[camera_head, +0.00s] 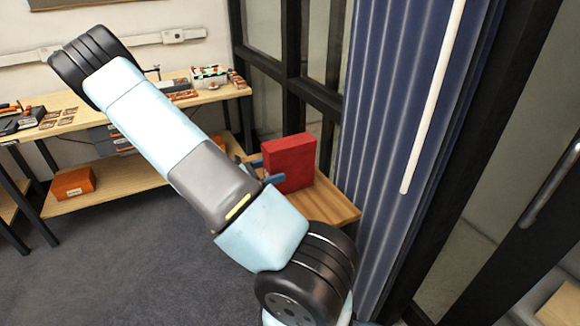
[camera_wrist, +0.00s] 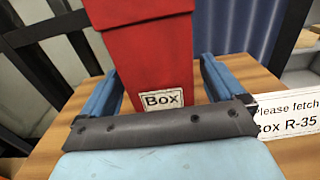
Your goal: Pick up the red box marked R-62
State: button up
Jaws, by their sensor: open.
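A red box (camera_head: 289,162) stands upright on a wooden surface beside the blue curtain. In the wrist view the red box (camera_wrist: 150,60) sits between the two blue fingers of my gripper (camera_wrist: 158,68), which are open on either side of it. A gap shows at the left finger; whether the right finger touches cannot be told. The box's white label reads "Box"; any number below is hidden by the gripper's dark edge, so R-62 cannot be confirmed. In the head view my gripper (camera_head: 264,172) is partly hidden behind my arm.
A white note (camera_wrist: 287,112) on the wooden surface (camera_wrist: 262,78), right of my gripper, reads "Please fetch" and "ox R-35". A workbench (camera_head: 70,110) with tools stands at the back left. An orange box (camera_head: 73,184) lies on its lower shelf. The blue curtain (camera_head: 390,90) hangs close on the right.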

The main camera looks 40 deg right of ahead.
aim_at(281, 168)
jog(key=shift+x, duration=1.85)
jog(key=shift+f, duration=0.1)
jog(key=shift+c, duration=0.2)
jog(key=c, duration=1.3)
